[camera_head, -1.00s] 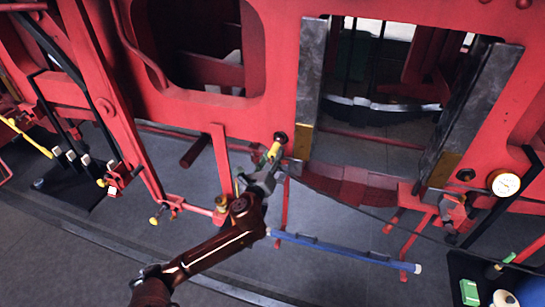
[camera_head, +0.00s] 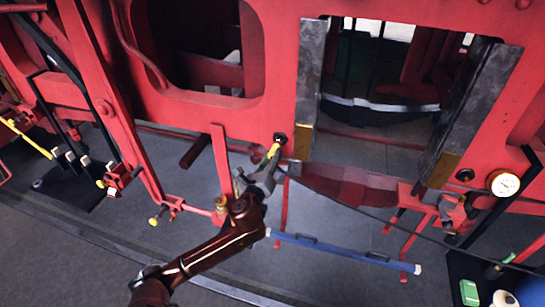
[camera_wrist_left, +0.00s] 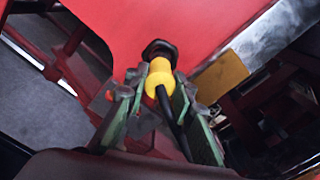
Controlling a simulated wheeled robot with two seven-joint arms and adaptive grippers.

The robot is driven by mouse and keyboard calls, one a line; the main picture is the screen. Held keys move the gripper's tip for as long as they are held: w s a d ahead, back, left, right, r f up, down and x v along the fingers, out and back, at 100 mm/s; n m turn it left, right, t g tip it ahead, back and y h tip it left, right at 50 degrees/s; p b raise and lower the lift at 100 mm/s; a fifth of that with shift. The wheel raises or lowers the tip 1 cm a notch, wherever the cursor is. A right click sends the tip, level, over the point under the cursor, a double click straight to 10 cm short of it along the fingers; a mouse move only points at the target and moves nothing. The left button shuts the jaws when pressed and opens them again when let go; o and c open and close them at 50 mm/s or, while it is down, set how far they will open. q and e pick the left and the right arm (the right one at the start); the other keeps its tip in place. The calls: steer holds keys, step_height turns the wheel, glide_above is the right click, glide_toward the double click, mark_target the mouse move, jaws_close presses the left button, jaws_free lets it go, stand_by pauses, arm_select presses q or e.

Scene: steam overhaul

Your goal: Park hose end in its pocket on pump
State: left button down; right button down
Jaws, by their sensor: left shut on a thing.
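My left gripper (camera_head: 266,168) is shut on the yellow hose end (camera_head: 273,152), in front of the red frame. In the left wrist view the yellow hose end (camera_wrist_left: 160,76) sits between the green-padded fingers. Its far end meets or overlaps a dark round port (camera_wrist_left: 158,48) on the red plate; I cannot tell how deep it sits. The port (camera_head: 280,138) also shows in the head view. A black hose (camera_wrist_left: 168,108) runs back from the yellow end, and in the head view it trails to the lower right. I cannot make out the pump and its pocket for certain.
A white gauge (camera_head: 504,184) and a black platform (camera_head: 462,268) with a green box (camera_head: 469,292) are at the right. A blue bar (camera_head: 340,249) lies below the frame. Grey upright guides (camera_head: 309,75) flank the opening.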

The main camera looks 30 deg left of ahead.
arm_select(q)
steer(key=shift+p+v, duration=0.85)
steer(key=shift+v, duration=1.8)
steer(key=shift+s, duration=0.15)
